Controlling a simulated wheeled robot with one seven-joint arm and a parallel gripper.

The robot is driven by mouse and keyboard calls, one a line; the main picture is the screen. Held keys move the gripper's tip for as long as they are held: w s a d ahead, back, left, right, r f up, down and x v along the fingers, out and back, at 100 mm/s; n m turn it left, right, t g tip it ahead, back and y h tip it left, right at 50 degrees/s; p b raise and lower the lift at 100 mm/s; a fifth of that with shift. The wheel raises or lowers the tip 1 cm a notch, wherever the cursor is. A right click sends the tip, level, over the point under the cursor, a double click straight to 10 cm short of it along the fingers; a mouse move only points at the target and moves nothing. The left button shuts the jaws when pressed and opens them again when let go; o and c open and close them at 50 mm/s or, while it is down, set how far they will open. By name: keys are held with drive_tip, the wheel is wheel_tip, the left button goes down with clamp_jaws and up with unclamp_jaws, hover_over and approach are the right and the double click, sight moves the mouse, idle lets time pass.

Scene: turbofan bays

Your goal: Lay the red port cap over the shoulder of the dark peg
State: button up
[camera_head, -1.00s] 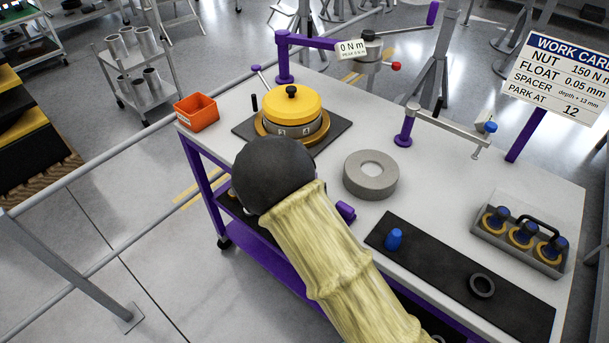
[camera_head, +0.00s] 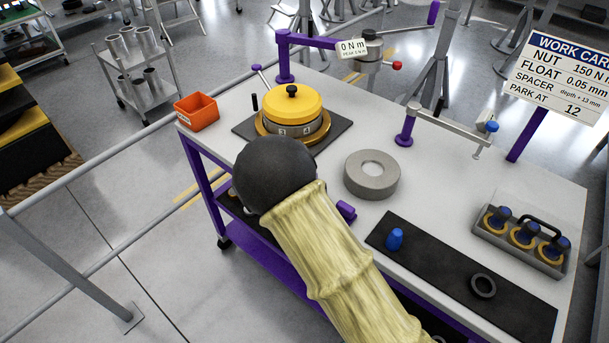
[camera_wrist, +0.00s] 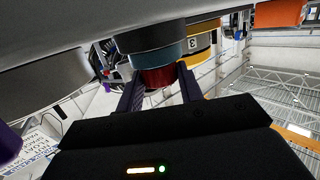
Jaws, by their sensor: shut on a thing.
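In the wrist view, my gripper (camera_wrist: 159,82) has its two dark fingers shut on a red piece, which I take to be the red port cap (camera_wrist: 158,75). A grey-blue round body (camera_wrist: 158,57) shows directly beyond the red; I cannot tell whether it touches it. In the head view, my arm hides the gripper and the cap. A thin dark upright peg (camera_head: 254,102) stands on the bench left of the yellow-topped housing (camera_head: 292,104); I cannot tell if its shoulder shows. The housing also shows in the wrist view (camera_wrist: 203,40).
An orange bin (camera_head: 197,111) stands at the bench's left corner. A grey ring (camera_head: 372,174) lies mid-bench. A black mat (camera_head: 440,265) bears a blue piece (camera_head: 395,239) and a dark ring (camera_head: 483,285). A grey tray (camera_head: 548,267) of several parts stands right. Purple-mounted arms rise behind.

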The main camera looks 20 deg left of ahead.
drive_tip(key=shift+f, duration=0.2)
drive_tip(key=o, duration=1)
drive_tip(key=p+v, duration=0.2)
drive_tip(key=v, duration=1.3)
drive_tip(key=shift+s+r, duration=0.15)
drive_tip(key=shift+r, duration=0.15)
drive_tip(key=p+v, duration=0.2)
drive_tip(key=p, duration=0.4)
drive_tip(key=shift+f, duration=0.2)
